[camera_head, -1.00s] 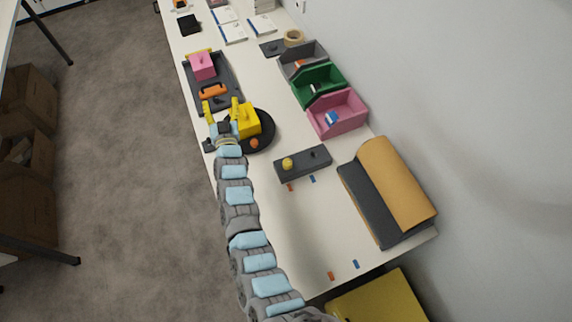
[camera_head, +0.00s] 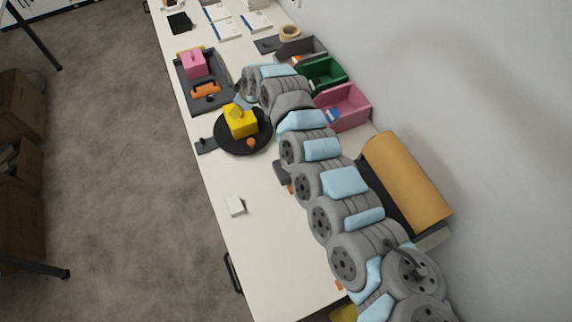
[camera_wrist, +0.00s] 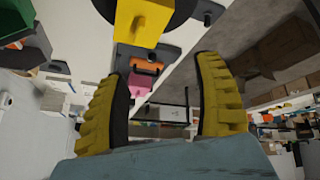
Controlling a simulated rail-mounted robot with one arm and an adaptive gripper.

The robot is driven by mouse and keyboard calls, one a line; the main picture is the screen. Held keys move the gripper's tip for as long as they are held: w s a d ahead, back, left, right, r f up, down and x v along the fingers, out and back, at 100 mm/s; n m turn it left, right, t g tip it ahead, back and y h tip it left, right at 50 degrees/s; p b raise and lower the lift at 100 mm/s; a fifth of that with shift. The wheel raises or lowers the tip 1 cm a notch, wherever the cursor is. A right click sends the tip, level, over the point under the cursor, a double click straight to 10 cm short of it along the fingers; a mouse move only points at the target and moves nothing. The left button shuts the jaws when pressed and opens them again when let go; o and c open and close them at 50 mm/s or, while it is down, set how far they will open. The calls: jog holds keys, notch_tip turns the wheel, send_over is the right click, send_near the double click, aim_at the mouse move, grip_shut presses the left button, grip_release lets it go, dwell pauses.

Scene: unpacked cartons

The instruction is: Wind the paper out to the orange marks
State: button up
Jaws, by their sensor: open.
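The brown paper roll (camera_head: 405,180) lies on its dark holder at the right side of the table, against the wall. My arm crosses in front of the holder's left part, so any paper pulled out there is hidden. A bit of one orange mark (camera_head: 339,285) shows beside my arm near the table's near end. Most of the dark box with the yellow knob is hidden behind my arm. My gripper (camera_wrist: 165,75) shows in the wrist view with its yellow fingers spread and nothing between them. In the head view its fingers are hidden at the arm's far end.
A yellow block (camera_head: 240,120) sits on a black turntable (camera_head: 238,146). Beyond it is a dark tray (camera_head: 186,90) with a pink block (camera_head: 194,63) and an orange handle (camera_head: 206,89). The pink bin (camera_head: 347,115) and green bin (camera_head: 325,77) stand near the wall.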

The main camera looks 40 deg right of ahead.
jog(key=s+d+f+n+g+b, duration=0.1)
jog(key=s+d+f+g, duration=0.15)
jog(key=s, duration=0.55)
jog(key=s+d+f+n+g+b, duration=0.15)
jog(key=s+g, duration=0.25)
jog(key=s, duration=0.5)
jog(key=shift+m, duration=0.25)
jog(key=f, duration=1.5)
jog(key=shift+w+d+f, duration=0.15)
jog(key=shift+w+f, duration=0.1)
jog(key=shift+f, duration=0.05)
jog(key=shift+d+f+b, duration=0.15)
jog(key=shift+f+b, duration=0.2)
jog(key=shift+f, duration=0.2)
jog(key=c, duration=1.2)
